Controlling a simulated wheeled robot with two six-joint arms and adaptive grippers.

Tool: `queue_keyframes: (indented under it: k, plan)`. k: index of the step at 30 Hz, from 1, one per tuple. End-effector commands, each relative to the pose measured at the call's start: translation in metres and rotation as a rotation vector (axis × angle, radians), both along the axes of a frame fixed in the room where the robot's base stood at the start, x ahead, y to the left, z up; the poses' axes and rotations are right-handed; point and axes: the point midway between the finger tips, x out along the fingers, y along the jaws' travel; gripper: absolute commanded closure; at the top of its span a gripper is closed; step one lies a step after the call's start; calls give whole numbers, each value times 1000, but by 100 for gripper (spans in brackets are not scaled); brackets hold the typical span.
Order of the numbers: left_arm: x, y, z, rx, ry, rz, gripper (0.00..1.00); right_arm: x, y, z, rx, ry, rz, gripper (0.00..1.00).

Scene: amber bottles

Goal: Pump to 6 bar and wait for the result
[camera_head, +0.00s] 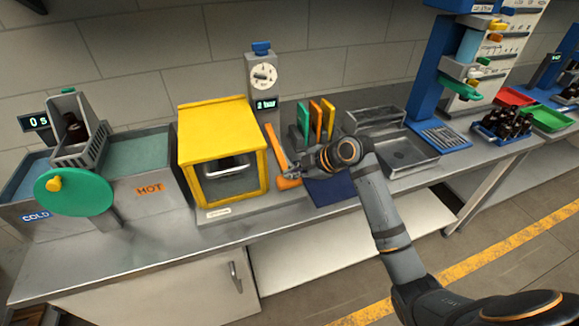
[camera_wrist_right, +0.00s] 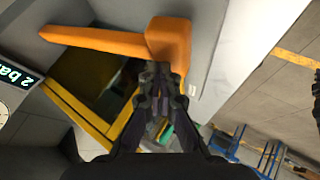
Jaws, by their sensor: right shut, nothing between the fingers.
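The orange pump lever (camera_head: 273,148) stands tilted beside the yellow test box (camera_head: 215,120), with its wider end (camera_head: 288,183) low at the front. In the right wrist view the lever (camera_wrist_right: 95,40) runs across the top to its thick orange end. My right gripper (camera_head: 298,171) is shut and empty, its fingertips (camera_wrist_right: 158,78) right at that thick end; I cannot tell whether they touch. The display (camera_head: 265,105) reads 2 bar, and a round white dial (camera_head: 263,75) is above it. A dark bottle-like shape shows faintly inside the box. My left gripper is out of view.
Left are the COLD and HOT baths with a green wheel (camera_head: 75,192) and a basket (camera_head: 73,128). Green and orange upright plates (camera_head: 315,118), a blue mat (camera_head: 330,190) and a metal tray (camera_head: 405,152) lie right of the lever. Further right are a blue stand and a bottle crate.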

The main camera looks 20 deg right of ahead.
Motion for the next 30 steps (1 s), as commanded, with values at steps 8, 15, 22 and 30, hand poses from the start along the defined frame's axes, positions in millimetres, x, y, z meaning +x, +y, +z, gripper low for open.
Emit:
queue_keyframes:
  k: [8, 15, 22, 30]
  plan:
    - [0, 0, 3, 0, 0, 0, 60, 0, 0, 2, -1, 2, 0, 100]
    - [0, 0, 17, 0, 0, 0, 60, 0, 0, 18, -1, 1, 0, 100]
    - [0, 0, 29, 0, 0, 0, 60, 0, 0, 32, -1, 1, 0, 100]
    - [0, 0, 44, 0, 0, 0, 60, 0, 0, 48, -1, 1, 0, 100]
